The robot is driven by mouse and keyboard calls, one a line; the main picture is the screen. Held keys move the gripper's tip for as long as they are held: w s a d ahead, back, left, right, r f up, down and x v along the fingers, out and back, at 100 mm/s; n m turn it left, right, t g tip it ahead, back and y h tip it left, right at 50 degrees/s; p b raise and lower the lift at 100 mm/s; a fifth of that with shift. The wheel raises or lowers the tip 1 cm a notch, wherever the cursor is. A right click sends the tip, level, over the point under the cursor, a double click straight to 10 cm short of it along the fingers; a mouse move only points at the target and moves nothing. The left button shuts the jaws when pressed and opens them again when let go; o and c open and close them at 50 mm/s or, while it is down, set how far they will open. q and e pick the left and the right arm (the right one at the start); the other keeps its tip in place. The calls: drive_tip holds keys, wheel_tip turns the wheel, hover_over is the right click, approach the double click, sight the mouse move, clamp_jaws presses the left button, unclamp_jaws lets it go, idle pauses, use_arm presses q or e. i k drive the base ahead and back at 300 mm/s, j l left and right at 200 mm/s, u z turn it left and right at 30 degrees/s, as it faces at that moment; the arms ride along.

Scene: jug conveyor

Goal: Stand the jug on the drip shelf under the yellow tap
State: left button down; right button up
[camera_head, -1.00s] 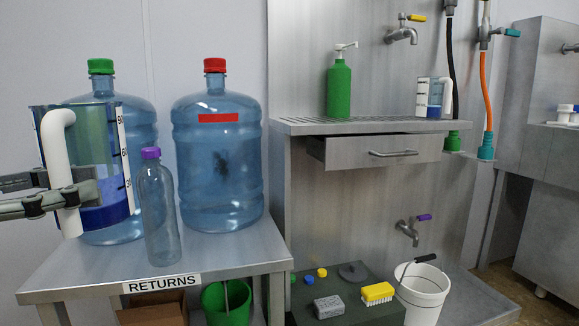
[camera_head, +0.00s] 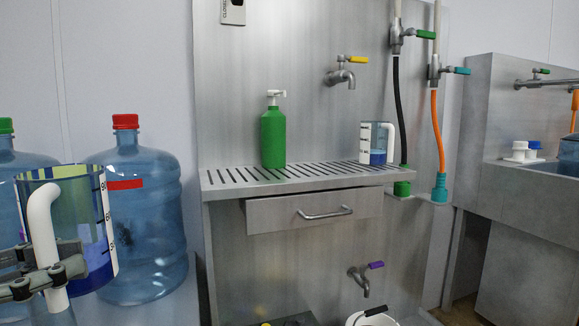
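My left gripper (camera_head: 46,274) is shut on the white handle of a clear jug (camera_head: 92,225) with a measuring scale and blue liquid low inside. The jug is upright in the air at the left, in front of the large water bottles. The slotted drip shelf (camera_head: 225,181) is to the right, above a drawer. The tap with the yellow lever (camera_head: 342,75) is on the steel wall above the shelf. A second, smaller-looking jug (camera_head: 376,150) with blue liquid stands at the shelf's right end. My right gripper is not in view.
A green pump bottle (camera_head: 273,137) stands on the shelf's left half. The shelf between it and the second jug is clear. Hoses, black (camera_head: 396,110) and orange (camera_head: 437,130), hang at right. A purple-levered tap (camera_head: 361,278) is below.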

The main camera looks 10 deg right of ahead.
sight(357, 168)
drive_tip(key=i+l, duration=0.15)
drive_tip(key=l, duration=0.25)
drive_tip(key=i+l, duration=0.15)
drive_tip(key=l, duration=0.25)
drive_tip(key=i+l, duration=0.15)
drive_tip(key=l, duration=0.3)
drive_tip(key=i+l, duration=0.15)
drive_tip(key=l, duration=0.25)
drive_tip(key=i+l, duration=0.1)
drive_tip(key=l, duration=0.3)
drive_tip(key=i+l, duration=0.15)
drive_tip(key=l, duration=0.25)
drive_tip(key=i+l, duration=0.15)
drive_tip(key=l, duration=0.25)
